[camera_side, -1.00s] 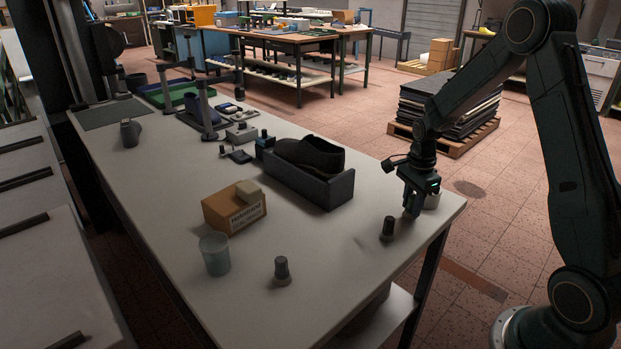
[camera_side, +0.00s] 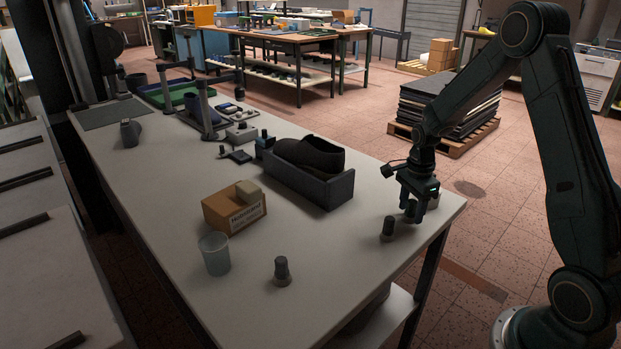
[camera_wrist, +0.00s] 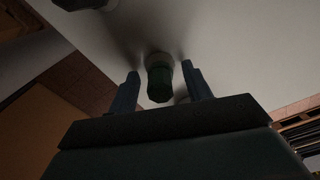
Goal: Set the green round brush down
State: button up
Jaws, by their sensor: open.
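The green round brush (camera_wrist: 158,80) stands on the pale bench top between my fingertips in the wrist view. Its green part faces the camera, with a paler round base beyond it. My gripper (camera_wrist: 163,84) is open around it, with a gap on each side. In the side view my gripper (camera_side: 416,212) is low over the bench's right end, and the brush (camera_side: 411,207) is a small dark green shape partly hidden by the fingers.
A dark knobbed piece (camera_side: 388,230) stands just left of my gripper, and another (camera_side: 282,271) is farther forward. A pale cylinder (camera_side: 434,200) is close behind my gripper. A shoe in a dark cradle (camera_side: 325,190), a cardboard box (camera_side: 222,212) and a clear cup (camera_side: 214,255) are to the left.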

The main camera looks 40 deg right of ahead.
aim_at(413, 201)
jog(key=shift+r, duration=0.1)
notch_tip(413, 201, up, 12)
dwell(0.7)
dwell(0.4)
jog(key=s+a+r+n+t, duration=0.3)
jog(key=s+a+r+n, duration=0.5)
jog(key=a+r+n, duration=0.35)
jog(key=s+a+n+t, duration=0.2)
jog(key=s+a+n, duration=0.5)
jog(key=s+n, duration=0.3)
jog(key=shift+s+a+r+n+t, duration=0.25)
jog(key=shift+s+n+t, duration=0.1)
jog(key=shift+s, duration=0.5)
